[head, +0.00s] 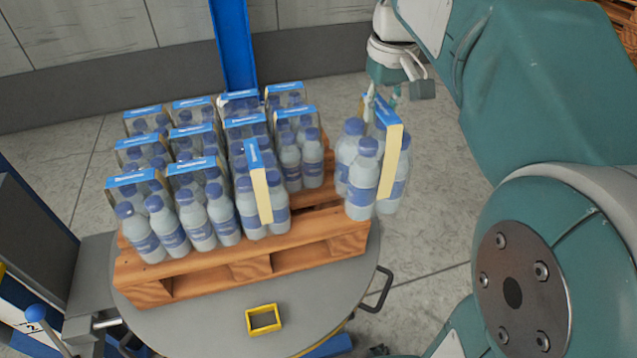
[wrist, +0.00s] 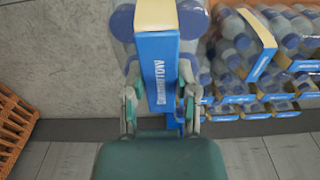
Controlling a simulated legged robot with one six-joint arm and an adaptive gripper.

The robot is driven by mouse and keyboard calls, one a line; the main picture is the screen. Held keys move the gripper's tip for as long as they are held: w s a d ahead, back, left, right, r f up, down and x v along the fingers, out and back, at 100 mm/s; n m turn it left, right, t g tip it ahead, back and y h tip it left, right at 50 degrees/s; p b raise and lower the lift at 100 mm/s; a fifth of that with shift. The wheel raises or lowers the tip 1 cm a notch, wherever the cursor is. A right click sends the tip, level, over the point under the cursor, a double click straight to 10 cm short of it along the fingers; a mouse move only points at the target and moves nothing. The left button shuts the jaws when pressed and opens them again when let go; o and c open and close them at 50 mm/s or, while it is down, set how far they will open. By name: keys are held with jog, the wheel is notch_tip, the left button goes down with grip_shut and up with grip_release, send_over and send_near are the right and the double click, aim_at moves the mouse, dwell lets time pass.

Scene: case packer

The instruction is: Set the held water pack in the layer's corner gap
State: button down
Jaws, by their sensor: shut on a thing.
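The held water pack (head: 362,190) is a cluster of blue-capped bottles with a blue and cream carrier. My gripper (head: 382,98) is shut on the carrier's top, and the pack hangs upright. In the wrist view my gripper (wrist: 160,100) has one finger on each side of the blue carrier strip (wrist: 158,65). The layer of packs (head: 190,160) stands on a wooden pallet (head: 190,272). Bare slats (head: 318,222) show at the pallet's front right corner, left of the held pack. The pack's height above the pallet is hard to tell.
A turned pack (head: 258,185) borders the bare corner on the left, and another pack (head: 300,150) stands behind it. The pallet rests on a round grey turntable (head: 210,325) with a yellow frame (head: 264,319) on it. A blue post (head: 232,45) rises behind.

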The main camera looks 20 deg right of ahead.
jog(key=w+a+f, duration=0.8)
jog(key=w+f, duration=0.3)
jog(key=f, duration=0.1)
jog(key=shift+a+f, duration=0.4)
jog(key=shift+c, duration=1.9)
grip_release()
jog(key=shift+s+f, duration=0.1)
